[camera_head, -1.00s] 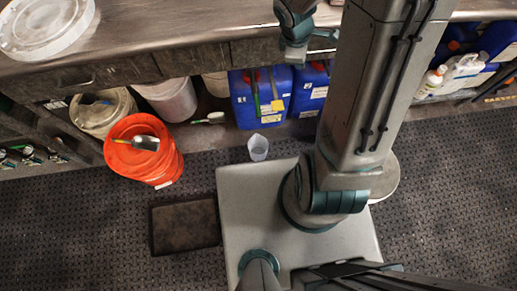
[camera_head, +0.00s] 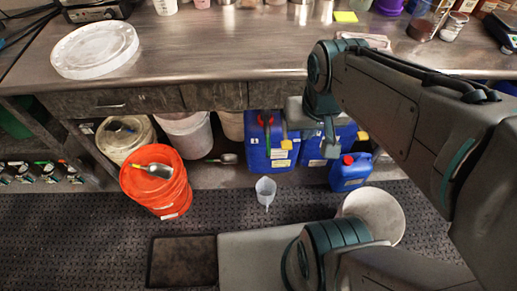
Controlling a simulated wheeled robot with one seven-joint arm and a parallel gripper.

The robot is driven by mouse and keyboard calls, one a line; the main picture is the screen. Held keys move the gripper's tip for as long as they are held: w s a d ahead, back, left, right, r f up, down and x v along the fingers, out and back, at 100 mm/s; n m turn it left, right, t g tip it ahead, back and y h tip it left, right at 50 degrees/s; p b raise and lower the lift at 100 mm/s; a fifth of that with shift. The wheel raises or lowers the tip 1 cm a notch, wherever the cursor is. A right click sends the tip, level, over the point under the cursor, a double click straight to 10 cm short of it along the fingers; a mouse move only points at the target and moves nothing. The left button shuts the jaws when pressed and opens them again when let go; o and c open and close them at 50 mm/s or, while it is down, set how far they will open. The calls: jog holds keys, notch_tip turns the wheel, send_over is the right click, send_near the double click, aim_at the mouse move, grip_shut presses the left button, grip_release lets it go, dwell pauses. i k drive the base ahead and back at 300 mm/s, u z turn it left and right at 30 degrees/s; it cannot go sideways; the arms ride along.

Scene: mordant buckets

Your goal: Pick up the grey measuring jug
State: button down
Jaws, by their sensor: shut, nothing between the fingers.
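The grey measuring jug (camera_head: 265,189) is a small translucent vessel standing on the dark patterned floor, in front of the low shelf under the bench. My gripper (camera_head: 330,140) hangs from the arm's end above and to the right of the jug, in front of the blue canisters. It is shut and empty, apart from the jug. Nothing covers the jug.
An orange bucket (camera_head: 155,190) with a metal scoop (camera_head: 159,171) on top stands left of the jug. Blue canisters (camera_head: 257,150) stand behind it. A white bucket (camera_head: 381,211) is at right, and a dark mat (camera_head: 180,262) lies at lower left.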

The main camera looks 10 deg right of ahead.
aim_at(266, 186)
jog(key=u, duration=0.1)
jog(key=k, duration=1.85)
jog(key=z, duration=0.3)
jog(key=i, duration=0.4)
jog(key=u, duration=0.05)
